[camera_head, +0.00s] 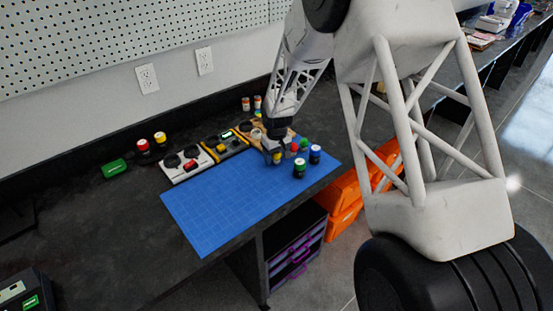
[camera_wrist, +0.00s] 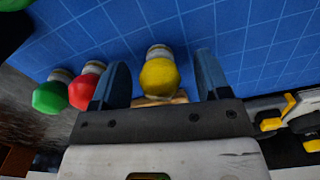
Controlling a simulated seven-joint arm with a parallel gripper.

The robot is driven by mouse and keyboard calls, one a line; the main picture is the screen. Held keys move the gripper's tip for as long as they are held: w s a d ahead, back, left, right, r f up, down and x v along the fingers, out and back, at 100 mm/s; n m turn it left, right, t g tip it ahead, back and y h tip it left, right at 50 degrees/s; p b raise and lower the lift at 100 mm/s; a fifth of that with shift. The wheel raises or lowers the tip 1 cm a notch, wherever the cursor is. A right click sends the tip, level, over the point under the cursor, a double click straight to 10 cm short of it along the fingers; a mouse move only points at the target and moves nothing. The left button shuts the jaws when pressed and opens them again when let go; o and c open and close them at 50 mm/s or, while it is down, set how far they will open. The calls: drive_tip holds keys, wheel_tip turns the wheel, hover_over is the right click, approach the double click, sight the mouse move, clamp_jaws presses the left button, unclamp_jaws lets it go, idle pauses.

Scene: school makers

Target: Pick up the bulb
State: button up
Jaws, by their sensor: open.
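A yellow bulb (camera_wrist: 159,76) with a pale metal base is between the two fingers of my gripper (camera_wrist: 161,82) in the wrist view. The fingers are apart, with a visible gap on each side of the bulb. A red bulb (camera_wrist: 86,88) and a green bulb (camera_wrist: 50,97) are just outside the left finger. In the head view my gripper (camera_head: 276,156) is low over the far right part of the blue mat (camera_head: 235,200). A small bit of yellow (camera_head: 277,159) shows at its fingertips, partly hidden by them.
Green-topped (camera_head: 299,167) and blue-topped (camera_head: 315,153) cylinders stand close to the right of my gripper. A white module (camera_head: 186,165) and a yellow-black module (camera_head: 224,145) sit along the mat's back edge. The mat's left and front are clear.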

drive_tip(key=shift+c, duration=0.3)
drive_tip(key=c, duration=0.9)
drive_tip(key=shift+r, duration=0.15)
drive_tip(key=shift+c, duration=0.2)
drive_tip(key=shift+r, duration=0.8)
wheel_tip(320, 180, up, 2)
drive_tip(key=shift+s, duration=0.1)
drive_tip(key=s+d, duration=0.1)
drive_tip(key=s, duration=0.4)
drive_tip(key=s+d, duration=0.2)
drive_tip(key=s, duration=0.3)
drive_tip(key=s+d+r, duration=0.1)
drive_tip(key=s+d, duration=0.1)
drive_tip(key=s, duration=0.3)
drive_tip(key=shift+r, duration=0.1)
drive_tip(key=w+a+r, duration=0.1)
drive_tip(key=w+a, duration=0.3)
drive_tip(key=w, duration=0.5)
drive_tip(key=w+a+r, duration=0.2)
drive_tip(key=w+a, duration=0.3)
drive_tip(key=w, duration=0.5)
drive_tip(key=w+a+r, duration=0.1)
drive_tip(key=w+a, duration=0.4)
drive_tip(key=w, duration=0.4)
drive_tip(key=shift+w+a+r, duration=0.2)
drive_tip(key=shift+w, duration=0.05)
